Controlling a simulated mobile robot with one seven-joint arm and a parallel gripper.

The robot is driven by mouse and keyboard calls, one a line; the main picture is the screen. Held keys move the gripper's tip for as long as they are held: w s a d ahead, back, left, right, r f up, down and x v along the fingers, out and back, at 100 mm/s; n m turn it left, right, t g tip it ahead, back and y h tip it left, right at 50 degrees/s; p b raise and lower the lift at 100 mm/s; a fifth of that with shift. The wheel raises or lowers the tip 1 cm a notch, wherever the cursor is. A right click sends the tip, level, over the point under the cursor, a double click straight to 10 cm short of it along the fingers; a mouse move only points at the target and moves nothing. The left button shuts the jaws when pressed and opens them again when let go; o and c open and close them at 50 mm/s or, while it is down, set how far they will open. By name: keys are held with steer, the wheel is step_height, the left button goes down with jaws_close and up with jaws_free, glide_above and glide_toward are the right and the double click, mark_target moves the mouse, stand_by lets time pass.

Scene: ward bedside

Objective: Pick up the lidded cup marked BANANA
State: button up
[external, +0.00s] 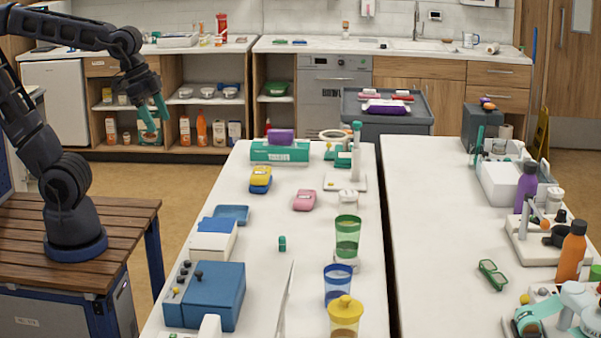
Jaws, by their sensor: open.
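A yellow cup with a yellow lid (345,313) stands upright at the near end of the left white table (300,225). No lettering is readable on it. A blue see-through cup (338,285) stands just behind it, and a green see-through cup (347,236) farther back; neither shows a yellow lid like that. My gripper (154,114) has teal fingers pointing down. It is open and empty, high at the upper left, away from the table and far from all the cups.
A blue box (205,296) stands on the table left of the cups. A thin upright panel (285,298) stands between them. Pink (304,200) and yellow (261,175) cases lie farther back. A dark gap separates the right table (440,215).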

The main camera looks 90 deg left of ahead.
steer(key=w+a+f+m+h, duration=0.1)
steer(key=w+a+f, duration=0.15)
steer(key=w, duration=0.65)
steer(key=w+a+f+m, duration=0.15)
steer(key=w+a, duration=0.25)
steer(key=w, duration=0.5)
steer(key=w+a+f+m+h, duration=0.1)
steer(key=w+a, duration=0.3)
steer(key=w, duration=0.5)
steer(key=m+h, duration=0.1)
steer(key=m, duration=0.2)
glide_toward(348, 204)
steer(key=shift+n+t, duration=0.25)
steer(key=shift+t, duration=0.05)
steer(key=f, duration=0.2)
steer(key=w+a+f, duration=0.1)
steer(key=f, duration=0.1)
steer(key=w+a+f, duration=0.1)
steer(key=f, duration=0.1)
steer(key=shift+d+x, duration=0.15)
steer(key=shift+x, duration=1.1)
steer(key=shift+d+x, duration=0.1)
steer(key=shift+x, duration=1.2)
steer(key=shift+s, duration=0.2)
steer(key=c, duration=1.2)
steer(key=shift+r, duration=0.15)
